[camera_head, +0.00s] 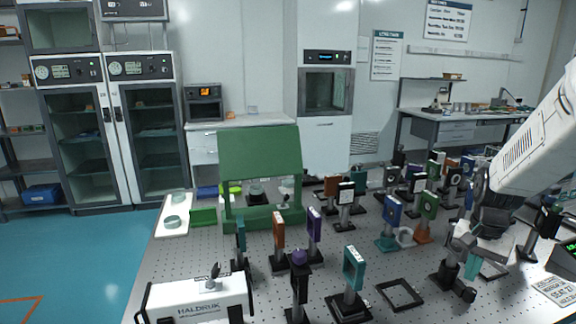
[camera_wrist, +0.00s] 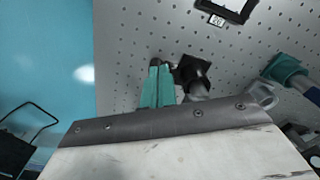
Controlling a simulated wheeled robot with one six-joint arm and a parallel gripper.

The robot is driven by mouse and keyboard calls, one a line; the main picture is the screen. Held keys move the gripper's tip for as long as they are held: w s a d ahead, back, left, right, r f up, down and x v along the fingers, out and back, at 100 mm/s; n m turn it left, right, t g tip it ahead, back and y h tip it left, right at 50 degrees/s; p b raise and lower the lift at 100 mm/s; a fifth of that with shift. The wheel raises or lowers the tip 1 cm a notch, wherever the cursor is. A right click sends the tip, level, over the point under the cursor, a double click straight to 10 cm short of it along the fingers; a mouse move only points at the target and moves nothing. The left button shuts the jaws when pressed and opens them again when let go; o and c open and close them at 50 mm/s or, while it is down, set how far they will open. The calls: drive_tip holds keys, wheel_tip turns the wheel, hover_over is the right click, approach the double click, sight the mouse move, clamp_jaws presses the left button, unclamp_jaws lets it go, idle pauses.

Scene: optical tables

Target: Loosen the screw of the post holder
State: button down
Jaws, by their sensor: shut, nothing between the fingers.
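A dark post holder (camera_head: 447,274) stands on the perforated table at the right of the head view, with a dark knob (camera_head: 465,294) low on its front side, seemingly its screw. In the wrist view, its black square base (camera_wrist: 193,72) and a grey post show just right of my fingers. My gripper (camera_wrist: 159,70) has two teal fingers, shut together and empty, pointing down beside the post holder. A small dark round part (camera_wrist: 155,61) shows at the fingertips. I cannot tell whether they touch it. In the head view, my gripper (camera_head: 473,268) is close to the holder and partly hidden.
A flat black frame (camera_head: 400,294) lies left of the holder. A grey ring (camera_head: 404,237) and a blue mount (camera_head: 391,212) on a teal base stand behind it. Several mounts crowd the table's back. A white HALDRUK box (camera_head: 197,299) stands at front left. The table edge borders blue floor.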

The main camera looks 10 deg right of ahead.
drive_tip(key=shift+s+d+f, duration=0.15)
drive_tip(key=shift+s+f, duration=0.05)
drive_tip(key=shift+f, duration=0.8)
drive_tip(key=shift+s+d+f, duration=0.15)
drive_tip(key=shift+d+f, duration=0.05)
drive_tip(key=shift+f, duration=0.75)
drive_tip(key=shift+s+d+f, duration=0.15)
drive_tip(key=shift+s+f, duration=0.05)
drive_tip(key=shift+f, duration=0.8)
drive_tip(key=shift+w+d, duration=0.15)
drive_tip(key=shift+w, duration=0.05)
drive_tip(key=shift+s+a, duration=0.25)
drive_tip(key=shift+a, duration=0.05)
drive_tip(key=shift+r, duration=3)
